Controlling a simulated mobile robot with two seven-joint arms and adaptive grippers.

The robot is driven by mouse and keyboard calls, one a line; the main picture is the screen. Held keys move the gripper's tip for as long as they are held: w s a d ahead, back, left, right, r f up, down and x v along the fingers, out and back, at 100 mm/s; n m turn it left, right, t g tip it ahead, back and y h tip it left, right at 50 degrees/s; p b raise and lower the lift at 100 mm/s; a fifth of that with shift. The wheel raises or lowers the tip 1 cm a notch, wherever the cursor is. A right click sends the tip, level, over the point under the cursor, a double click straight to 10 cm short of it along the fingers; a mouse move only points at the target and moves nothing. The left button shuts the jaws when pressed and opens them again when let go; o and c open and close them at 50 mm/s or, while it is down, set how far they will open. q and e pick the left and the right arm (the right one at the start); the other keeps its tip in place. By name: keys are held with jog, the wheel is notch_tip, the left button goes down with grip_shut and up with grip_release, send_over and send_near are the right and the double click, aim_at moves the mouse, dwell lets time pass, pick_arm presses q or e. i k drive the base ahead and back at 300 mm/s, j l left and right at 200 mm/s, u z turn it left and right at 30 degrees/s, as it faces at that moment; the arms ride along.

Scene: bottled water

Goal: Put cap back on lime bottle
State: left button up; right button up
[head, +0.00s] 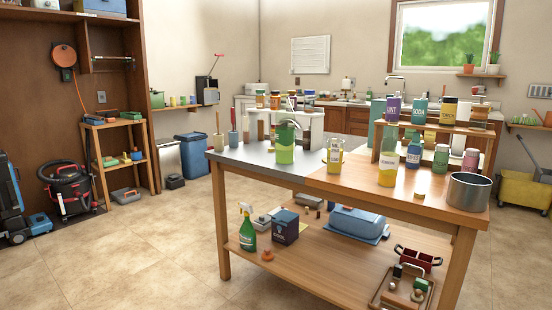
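A lime-green container (285,148) stands upright on the grey left part of the table, with a darker green upper part and a curved dark piece at its top. I cannot tell whether it is the lime bottle of the task or whether its top is open. A bottle with a yellow lower part (387,171) and a clear vessel with yellow in it (335,157) stand to its right. I cannot make out a loose cap. Neither of my grippers is in view.
The wooden tabletop (340,184) has bare room along its front edge. A metal pot (468,191) stands at its right end. A raised shelf with jars (434,128) and a white rack (300,121) stand behind. A lower shelf (300,272) holds a green spray bottle (247,231).

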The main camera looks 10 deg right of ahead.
aim_at(285, 115)
jog(key=i+j+u, duration=0.3)
jog(key=i, duration=0.35)
jog(key=i+j+u, duration=0.35)
jog(key=i, duration=0.35)
jog(key=i+u, duration=0.3)
jog(key=i, duration=0.45)
jog(key=i+j+z, duration=0.1)
jog(key=i+z, duration=0.25)
jog(key=i+j+z, duration=0.2)
jog(key=i+z, duration=0.15)
jog(key=i+j+z, duration=0.55)
jog(key=z, duration=0.25)
jog(key=i+j+z, duration=0.2)
jog(key=z, duration=0.2)
jog(key=i+j+z, duration=0.15)
jog(key=j+z, duration=1.35)
jog(key=j, duration=0.2)
